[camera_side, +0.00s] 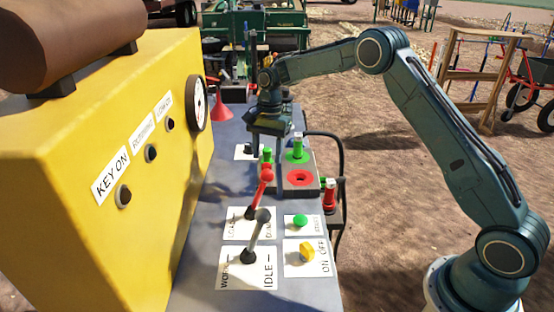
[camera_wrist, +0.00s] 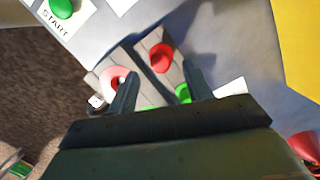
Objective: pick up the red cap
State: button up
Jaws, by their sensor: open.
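In the wrist view the red cap (camera_wrist: 161,58) stands on a grey slotted block (camera_wrist: 134,54), beside a red ring (camera_wrist: 118,77). My gripper (camera_wrist: 160,70) is open, its two fingers apart and empty, with the cap showing between and just beyond the fingertips. In the side view my gripper (camera_side: 268,142) points down over the far part of the block. There the cap is hard to make out behind the red-handled lever (camera_side: 267,176). I cannot tell the exact height of the fingertips above the cap.
Green caps (camera_wrist: 183,93) sit close by on the block; one stands in a green ring (camera_side: 297,156) in the side view. The red lever and a grey lever (camera_side: 262,216) rise nearby. A yellow machine (camera_side: 140,150) walls off the left side.

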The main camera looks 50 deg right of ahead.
aim_at(266, 164)
jog(key=shift+s+a+f, duration=0.1)
jog(key=shift+a+f, duration=0.1)
jog(key=shift+f, duration=1.1)
jog(key=shift+s+a+f, duration=0.1)
jog(key=shift+a+f, duration=0.05)
jog(key=shift+f, duration=1.1)
jog(key=shift+w, duration=0.1)
jog(key=c, duration=1.1)
jog(key=shift+o, duration=0.2)
jog(key=shift+r, duration=5.05)
